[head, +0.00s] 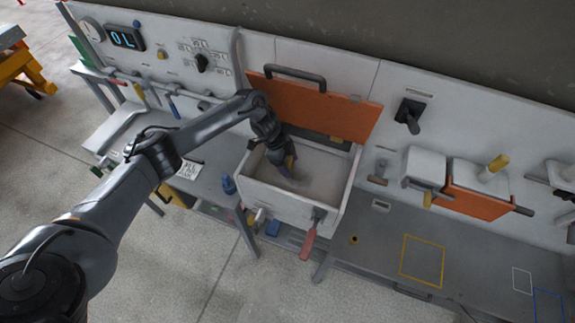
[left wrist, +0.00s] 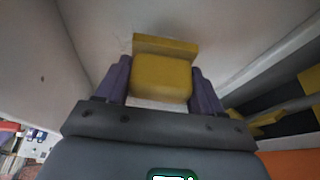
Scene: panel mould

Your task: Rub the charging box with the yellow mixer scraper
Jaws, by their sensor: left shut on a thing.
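The charging box (head: 278,206) is a white open-topped box with its orange lid (head: 315,108) raised at the back. My left gripper (head: 289,165) reaches down into the box from the left. In the left wrist view its purple fingers (left wrist: 161,82) are shut on the yellow mixer scraper (left wrist: 162,76). The scraper's wide edge points at the pale inner surface of the box. I cannot tell whether it touches that surface. In the head view the scraper is mostly hidden by the gripper. My right gripper is not in view.
A red-handled part (head: 308,243) hangs at the box's front right. A blue object (head: 228,185) stands left of the box. A second unit with an orange panel (head: 475,205) stands to the right. The grey bench with a yellow outline (head: 423,236) is mostly clear.

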